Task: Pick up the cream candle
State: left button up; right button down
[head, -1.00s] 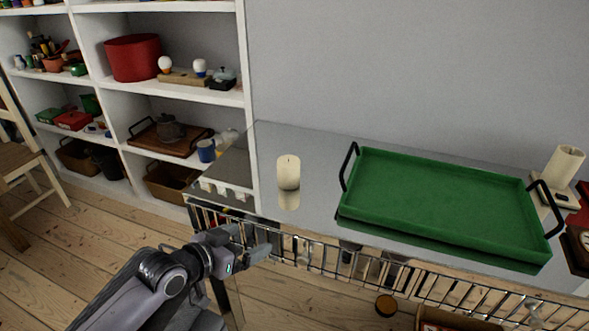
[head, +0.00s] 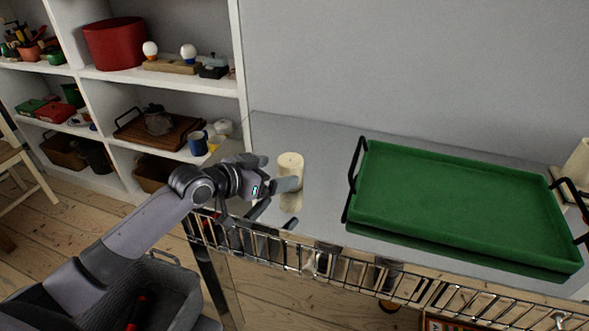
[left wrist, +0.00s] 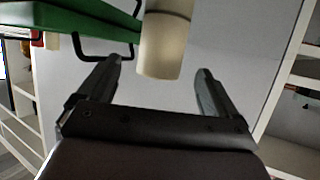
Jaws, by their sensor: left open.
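The cream candle (head: 291,164) stands upright on the shiny grey tabletop (head: 322,165), left of the green tray. My left gripper (head: 279,172) is open in front of the candle in the head view, and a finger hides part of its lower body. In the left wrist view the candle (left wrist: 165,42) shows between and beyond the two open fingers (left wrist: 158,85). I cannot tell whether a finger touches it. My right gripper is not in view.
A green tray (head: 455,205) with black handles takes up the table's right part; its left handle is near the candle. A wire rail (head: 330,262) runs along the table's front edge. A white shelf (head: 170,79) with several items stands at left. Another candle (head: 578,165) is at far right.

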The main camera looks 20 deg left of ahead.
aim_at(291, 165)
pick_arm(q)
jog(key=shift+r+x, duration=0.2)
jog(key=shift+x, duration=1.3)
jog(key=shift+r+x, duration=0.25)
jog(key=shift+x, duration=1.25)
jog(key=shift+w, duration=0.15)
jog(key=c, duration=1)
jog(key=shift+c, duration=0.9)
jog(key=shift+r, duration=0.1)
